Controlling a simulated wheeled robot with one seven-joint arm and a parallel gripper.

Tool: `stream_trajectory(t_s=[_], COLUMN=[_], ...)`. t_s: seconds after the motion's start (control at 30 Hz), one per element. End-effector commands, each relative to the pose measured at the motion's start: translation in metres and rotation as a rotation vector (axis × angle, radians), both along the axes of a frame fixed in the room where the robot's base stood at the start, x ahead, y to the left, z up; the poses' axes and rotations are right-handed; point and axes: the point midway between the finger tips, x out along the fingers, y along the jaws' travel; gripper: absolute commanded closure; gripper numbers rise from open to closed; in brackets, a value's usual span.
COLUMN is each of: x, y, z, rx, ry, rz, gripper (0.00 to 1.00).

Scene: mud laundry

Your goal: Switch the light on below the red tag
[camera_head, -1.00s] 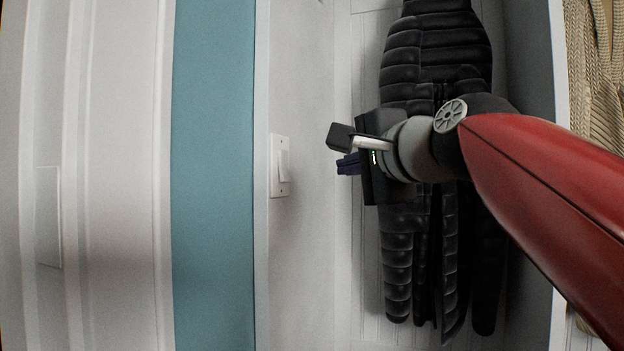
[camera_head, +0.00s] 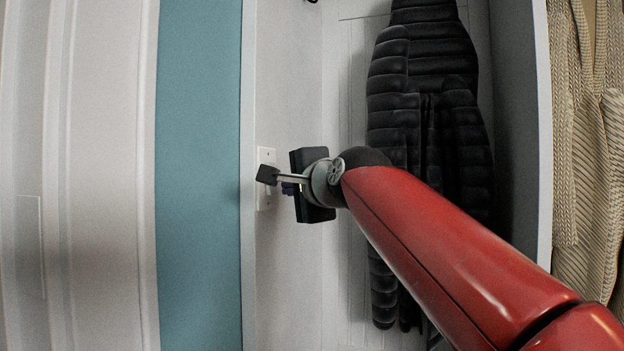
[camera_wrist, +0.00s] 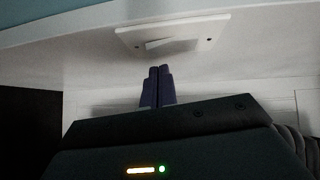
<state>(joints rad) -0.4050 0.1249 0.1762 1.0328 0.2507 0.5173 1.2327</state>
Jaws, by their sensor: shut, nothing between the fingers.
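The white light switch plate (camera_head: 265,157) is on the pale side wall of the alcove, partly hidden behind my gripper in the head view. In the wrist view the plate (camera_wrist: 205,35) is nearly whole, with a tilted rocker (camera_wrist: 172,43) in its middle. My gripper (camera_head: 287,188) is at the switch, its dark fingers pointing toward the wall. In the wrist view the two fingertips (camera_wrist: 159,69) are together and empty, just below the rocker in the picture. I cannot tell whether they touch it. No red tag is visible.
A black quilted coat (camera_head: 420,110) hangs in the alcove behind my arm. A teal wall strip (camera_head: 198,180) and white panelling (camera_head: 100,180) lie to the left. Beige knitted clothing (camera_head: 590,150) hangs at the right, beyond a white divider (camera_head: 522,120).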

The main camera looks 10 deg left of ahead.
Motion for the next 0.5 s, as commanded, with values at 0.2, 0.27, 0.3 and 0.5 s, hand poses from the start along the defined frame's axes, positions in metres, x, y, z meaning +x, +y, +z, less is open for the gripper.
stream_trajectory(t_s=[0.2,0.27,0.3,0.5], x=[0.0015,0.0016,0.0016,0.0016], y=[0.0118,0.0122,0.0122,0.0123], z=[-0.0019,-0.0021,-0.0022,-0.0021], rx=[0.000,-0.001,-0.001,-0.001], ry=[0.000,-0.001,-0.001,0.001], rz=[-0.002,-0.002,-0.002,-0.002], gripper=[1.00,1.00,1.00,1.00])
